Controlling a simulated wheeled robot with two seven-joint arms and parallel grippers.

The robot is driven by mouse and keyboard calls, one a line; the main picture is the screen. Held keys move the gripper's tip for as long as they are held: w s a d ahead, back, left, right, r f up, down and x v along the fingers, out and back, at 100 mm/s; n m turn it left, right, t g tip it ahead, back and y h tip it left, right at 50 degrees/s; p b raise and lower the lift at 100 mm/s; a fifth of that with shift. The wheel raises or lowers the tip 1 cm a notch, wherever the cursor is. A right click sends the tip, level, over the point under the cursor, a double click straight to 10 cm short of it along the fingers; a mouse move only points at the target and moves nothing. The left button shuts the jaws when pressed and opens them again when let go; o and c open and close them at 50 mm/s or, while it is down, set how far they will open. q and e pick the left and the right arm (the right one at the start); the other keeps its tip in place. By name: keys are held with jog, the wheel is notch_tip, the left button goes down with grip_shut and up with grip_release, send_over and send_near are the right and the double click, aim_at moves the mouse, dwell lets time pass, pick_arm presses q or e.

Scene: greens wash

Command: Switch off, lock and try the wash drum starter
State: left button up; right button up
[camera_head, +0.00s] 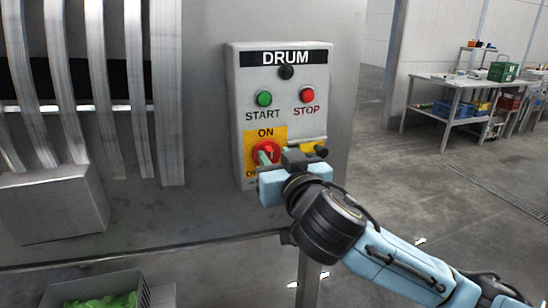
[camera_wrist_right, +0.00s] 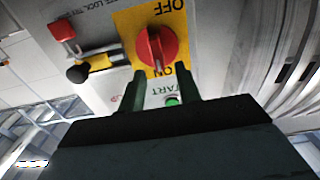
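The wash drum starter (camera_head: 238,110) is a grey box labelled DRUM, with a green START button (camera_head: 264,98) and a red STOP button (camera_head: 307,95). Below them is a red rotary knob (camera_head: 266,149) on a yellow ON/OFF plate. My right gripper (camera_head: 270,158) is at this knob and partly hides it. In the right wrist view, upside down, the open fingers (camera_wrist_right: 161,80) reach the edge of the red knob (camera_wrist_right: 155,46), one on each side; contact is unclear. Its ridge runs roughly towards ON. A red block, perhaps a padlock (camera_wrist_right: 62,28), sits beside it. My left gripper is out of view.
A yellow part with a black round end (camera_head: 321,150) sticks out right of the knob, close to my gripper. A dark round lamp (camera_head: 286,72) is above the buttons. A grey crate of greens (camera_head: 140,294) is low left. A worktable (camera_head: 440,82) stands far right; floor between is clear.

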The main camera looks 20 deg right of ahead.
jog(key=shift+w, duration=0.8)
jog(key=shift+c, duration=0.2)
grip_shut()
